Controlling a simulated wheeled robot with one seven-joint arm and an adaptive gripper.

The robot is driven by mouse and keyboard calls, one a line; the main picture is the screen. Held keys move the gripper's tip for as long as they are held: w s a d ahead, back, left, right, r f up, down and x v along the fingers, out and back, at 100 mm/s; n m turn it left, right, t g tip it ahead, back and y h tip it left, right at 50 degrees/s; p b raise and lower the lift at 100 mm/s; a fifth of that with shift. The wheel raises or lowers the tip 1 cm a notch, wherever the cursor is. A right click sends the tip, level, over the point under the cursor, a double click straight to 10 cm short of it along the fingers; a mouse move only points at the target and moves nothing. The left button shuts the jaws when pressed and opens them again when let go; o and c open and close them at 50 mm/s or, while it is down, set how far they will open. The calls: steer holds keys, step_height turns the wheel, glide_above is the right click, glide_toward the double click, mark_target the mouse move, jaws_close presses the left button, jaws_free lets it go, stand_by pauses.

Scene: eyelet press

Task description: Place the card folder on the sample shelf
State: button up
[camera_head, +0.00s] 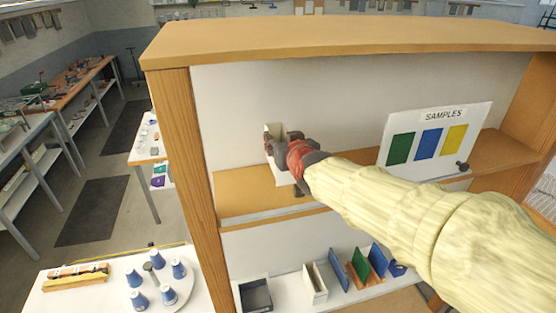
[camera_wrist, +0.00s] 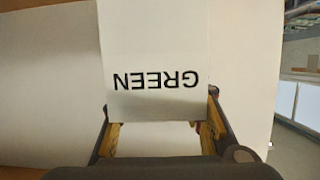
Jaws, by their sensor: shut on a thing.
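My gripper (camera_head: 287,153) is shut on a pale card folder (camera_head: 275,130) at the upper level of the sample shelf (camera_head: 240,202). The arm covers part of the folder. In the wrist view the folder (camera_wrist: 155,45) shows a white face with the word GREEN upside down, between my gripper's two fingers (camera_wrist: 158,128). The folder is over the left part of the shelf board, in front of the white back panel. I cannot tell whether its lower edge touches the board.
A SAMPLES sign (camera_head: 437,135) with green, blue and yellow patches leans on the shelf's right, behind my arm. The wooden left post (camera_head: 190,170) and top board (camera_head: 340,36) bound the opening. Below stand a grey bin (camera_head: 256,295) and several upright folders or panels (camera_head: 360,266).

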steer(key=w+f, duration=0.2)
steer(key=shift+w+a+f, duration=0.1)
steer(key=shift+a+f, duration=0.25)
steer(key=f, duration=0.3)
steer(key=shift+w+a, duration=0.1)
steer(key=shift+w, duration=0.1)
steer(key=shift+s+f, duration=0.1)
steer(key=shift+f, duration=0.05)
steer(key=shift+f, duration=0.2)
steer(key=o, duration=1.3)
steer(key=shift+r, duration=0.1)
steer(key=shift+c, duration=0.2)
